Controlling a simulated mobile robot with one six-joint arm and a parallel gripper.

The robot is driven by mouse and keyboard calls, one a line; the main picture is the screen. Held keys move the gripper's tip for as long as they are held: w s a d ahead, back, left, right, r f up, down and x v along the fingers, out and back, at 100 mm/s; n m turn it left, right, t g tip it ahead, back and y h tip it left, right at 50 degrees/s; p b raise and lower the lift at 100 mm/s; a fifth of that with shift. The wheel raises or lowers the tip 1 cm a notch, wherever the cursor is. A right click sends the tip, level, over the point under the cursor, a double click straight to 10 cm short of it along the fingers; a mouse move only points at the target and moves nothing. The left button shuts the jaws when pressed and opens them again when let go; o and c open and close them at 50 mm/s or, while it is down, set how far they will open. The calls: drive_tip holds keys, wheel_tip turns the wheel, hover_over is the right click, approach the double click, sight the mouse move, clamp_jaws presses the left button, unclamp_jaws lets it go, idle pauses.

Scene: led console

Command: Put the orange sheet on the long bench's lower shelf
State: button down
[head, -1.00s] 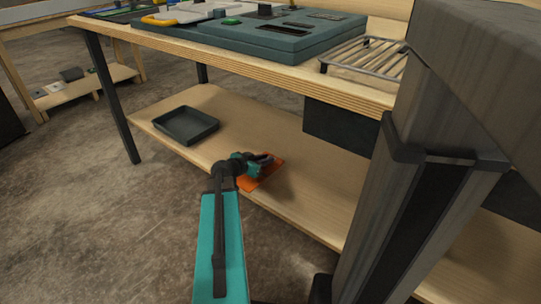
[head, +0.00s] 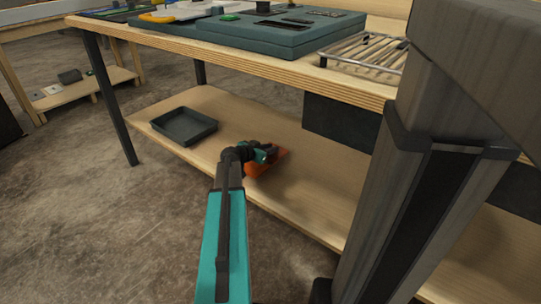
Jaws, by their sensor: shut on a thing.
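The orange sheet (head: 262,170) is at the lower shelf (head: 300,190) of the long bench, near the shelf's front edge. My gripper (head: 272,155) is shut on the sheet and reaches in under the bench top from the front. The gripper covers part of the sheet. I cannot tell whether the sheet touches the shelf board or is held just above it.
A dark tray (head: 184,126) stands on the lower shelf, left of the gripper. The shelf to the right of the sheet is clear. The bench top (head: 250,67) overhangs the shelf and carries a teal console (head: 270,40) and a wire rack (head: 362,54). A dark bench leg (head: 108,98) stands at left.

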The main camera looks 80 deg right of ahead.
sight(254, 165)
drive_tip(key=shift+s+d+f+b, duration=0.1)
drive_tip(key=shift+d+b, duration=0.2)
drive_tip(key=shift+d, duration=0.5)
drive_tip(key=shift+a+f+b, duration=0.15)
drive_tip(key=shift+f+b, duration=0.7)
drive_tip(key=shift+f, duration=0.8)
drive_tip(key=shift+f, duration=0.2)
drive_tip(key=c, duration=1.6)
unclamp_jaws()
drive_tip(key=shift+r, duration=0.2)
drive_tip(key=p+v, duration=0.3)
drive_tip(key=v, duration=0.9)
